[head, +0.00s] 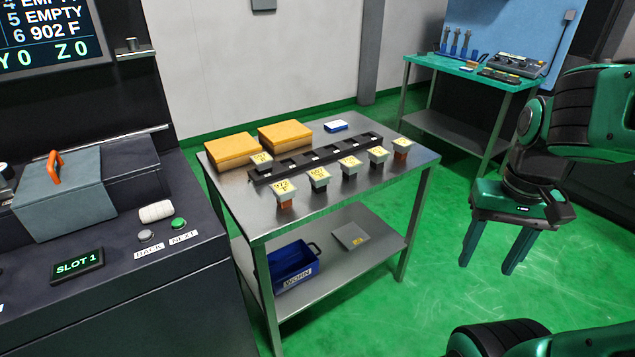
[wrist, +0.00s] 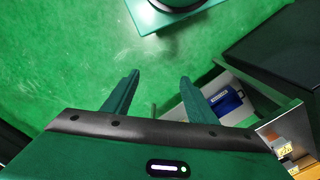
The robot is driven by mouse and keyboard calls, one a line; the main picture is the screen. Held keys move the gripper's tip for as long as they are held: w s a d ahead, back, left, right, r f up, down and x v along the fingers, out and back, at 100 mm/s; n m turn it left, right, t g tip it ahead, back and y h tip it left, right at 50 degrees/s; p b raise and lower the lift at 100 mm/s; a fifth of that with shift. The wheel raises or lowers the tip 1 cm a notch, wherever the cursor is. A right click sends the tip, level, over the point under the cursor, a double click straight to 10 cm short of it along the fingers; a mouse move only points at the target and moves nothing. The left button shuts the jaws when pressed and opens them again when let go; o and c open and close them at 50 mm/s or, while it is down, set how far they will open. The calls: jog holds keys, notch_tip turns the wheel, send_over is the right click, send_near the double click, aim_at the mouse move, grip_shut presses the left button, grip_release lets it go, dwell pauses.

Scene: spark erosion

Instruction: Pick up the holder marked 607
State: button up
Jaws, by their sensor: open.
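The holder whose yellow label appears to read 607 (head: 318,175) stands upright on the steel table, second from the front-left in a diagonal row of small grey-topped holders. The holder in front of it (head: 284,190) appears to read 972. The labels farther back are too small to read surely. My gripper (head: 487,268) hangs to the right of the table, over the green floor, fingers down, open and empty. In the wrist view my gripper's two fingers (wrist: 158,78) are apart with only floor between them.
A black slotted rack (head: 330,155) lies behind the row, with orange-yellow boxes (head: 231,147) at the back left. The lower shelf (head: 375,250) holds a blue bin (head: 291,268). A dark machine with buttons (head: 150,250) stands left. Floor between table and gripper is clear.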

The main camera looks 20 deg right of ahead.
jog(key=o, duration=0.3)
jog(key=shift+w, duration=0.2)
jog(key=n+t+y, duration=0.3)
jog(key=n+t, duration=0.6)
jog(key=t, duration=0.4)
send_near(322, 175)
jog(key=a, duration=0.1)
jog(key=x, duration=0.5)
jog(key=shift+w+f, duration=0.25)
jog(key=shift+f, duration=0.05)
jog(key=shift+d+x, duration=0.15)
jog(key=shift+x, duration=1.3)
jog(key=shift+d+x, duration=0.15)
jog(key=shift+x, duration=1.25)
jog(key=shift+w+r, duration=0.1)
jog(key=shift+w, duration=0.05)
jog(key=shift+c, duration=0.2)
